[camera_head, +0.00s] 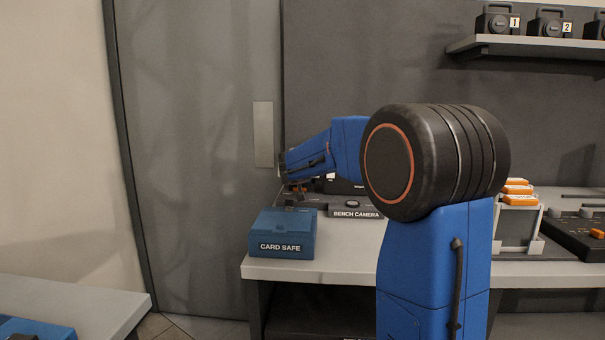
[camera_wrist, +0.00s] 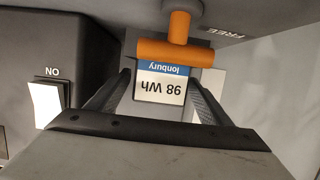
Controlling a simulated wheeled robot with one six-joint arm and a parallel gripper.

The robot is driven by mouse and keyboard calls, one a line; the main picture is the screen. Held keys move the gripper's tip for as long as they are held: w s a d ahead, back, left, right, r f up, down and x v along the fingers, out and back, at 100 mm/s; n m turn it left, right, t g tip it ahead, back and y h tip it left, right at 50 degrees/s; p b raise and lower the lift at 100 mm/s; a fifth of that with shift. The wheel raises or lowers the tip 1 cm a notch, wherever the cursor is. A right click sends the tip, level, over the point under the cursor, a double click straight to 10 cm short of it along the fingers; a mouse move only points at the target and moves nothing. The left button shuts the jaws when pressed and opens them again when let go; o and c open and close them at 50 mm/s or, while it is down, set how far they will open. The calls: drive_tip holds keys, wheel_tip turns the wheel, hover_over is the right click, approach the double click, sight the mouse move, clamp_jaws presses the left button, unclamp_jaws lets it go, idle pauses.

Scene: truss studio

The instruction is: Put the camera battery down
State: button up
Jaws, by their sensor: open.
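In the wrist view the camera battery (camera_wrist: 161,88) shows a white and blue label, upside down, reading "98 Wh" and "Ionbury". My gripper (camera_wrist: 160,74) has its two dark fingers apart, one on each side of the battery. I cannot tell whether either finger touches it. An orange T-shaped lever (camera_wrist: 176,48) lies at the battery's edge, near upside-down lettering "FREE". In the head view my gripper (camera_head: 297,186) is at the bench camera (camera_head: 355,211), on the bench behind the card safe. The battery cannot be made out there.
The blue card safe (camera_head: 281,236) stands at the front left of the bench (camera_head: 330,265). A white switch (camera_wrist: 46,103) sits beside the gripper. A rack with orange-topped items (camera_head: 518,200) stands right, and a shelf (camera_head: 525,43) holds numbered cameras. My arm hides the bench's middle.

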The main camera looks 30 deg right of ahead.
drive_tip(key=shift+r, duration=0.1)
drive_tip(key=shift+s+a+r, duration=0.1)
drive_tip(key=shift+s, duration=0.05)
drive_tip(key=shift+v, duration=3.55)
drive_tip(key=shift+r, duration=0.1)
